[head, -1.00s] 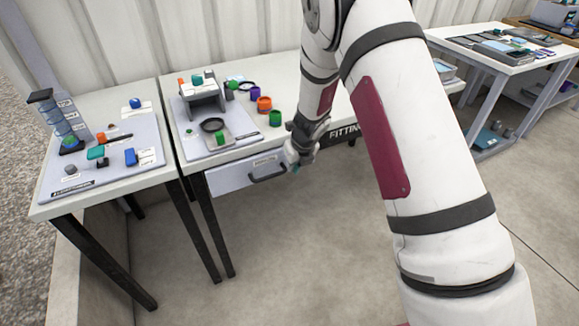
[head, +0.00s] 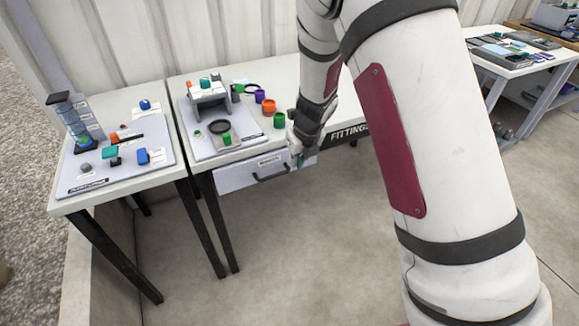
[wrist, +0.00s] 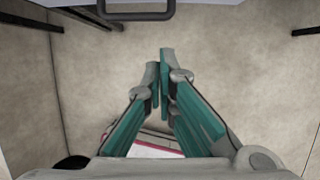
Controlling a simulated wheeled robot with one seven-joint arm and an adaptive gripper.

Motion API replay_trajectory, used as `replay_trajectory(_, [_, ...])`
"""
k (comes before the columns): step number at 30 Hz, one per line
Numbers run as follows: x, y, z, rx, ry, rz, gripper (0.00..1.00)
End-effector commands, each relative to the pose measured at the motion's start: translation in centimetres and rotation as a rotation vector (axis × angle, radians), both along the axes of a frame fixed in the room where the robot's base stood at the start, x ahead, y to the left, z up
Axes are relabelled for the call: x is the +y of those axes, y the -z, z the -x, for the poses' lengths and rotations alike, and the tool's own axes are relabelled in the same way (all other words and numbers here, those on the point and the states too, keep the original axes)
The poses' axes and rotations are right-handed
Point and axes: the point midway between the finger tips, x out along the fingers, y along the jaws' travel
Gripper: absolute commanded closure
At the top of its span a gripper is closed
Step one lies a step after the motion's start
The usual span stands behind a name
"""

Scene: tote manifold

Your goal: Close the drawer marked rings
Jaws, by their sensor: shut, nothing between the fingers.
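A white drawer (head: 235,178) with a black bar handle (head: 271,175) sits under the front of the middle table. Its front bears a small label too blurred to read, so I cannot tell whether it says rings. How far the drawer stands out is not clear. My gripper (head: 299,163) is at the right end of the drawer front, just right of the handle; I cannot tell whether it touches. In the wrist view the gripper (wrist: 163,60) has its teal fingers together and empty, pointing over the floor. The handle (wrist: 123,13) shows at the top edge, apart from the fingertips.
The middle table (head: 182,100) bears a grey stand (head: 208,95), a black ring (head: 220,127) and small coloured cups, including a green one (head: 279,120). A left table (head: 70,207) holds small parts on a mat. The floor (head: 310,240) before the drawer is clear.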

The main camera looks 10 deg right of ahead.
Motion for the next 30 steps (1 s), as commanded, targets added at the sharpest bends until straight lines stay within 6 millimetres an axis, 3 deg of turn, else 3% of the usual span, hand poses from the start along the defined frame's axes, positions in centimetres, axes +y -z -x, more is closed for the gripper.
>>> replay_trajectory(1, [1.7, -0.4, 1.2, 0.014, -0.009, 0.004, 1.00])
replay_trajectory(3, [3.1, -0.5, 2.4, 0.030, -0.004, 0.011, 1.00])
replay_trajectory(9, [4.8, -0.1, 3.9, 0.051, 0.009, 0.020, 1.00])
replay_trajectory(14, [4.8, 1.9, 3.3, 0.055, 0.013, 0.020, 1.00])
replay_trajectory(26, [5.4, 9.3, 1.2, 0.054, 0.012, 0.019, 1.00])
replay_trajectory(30, [6.1, 9.7, -0.7, 0.049, 0.006, 0.021, 1.00])
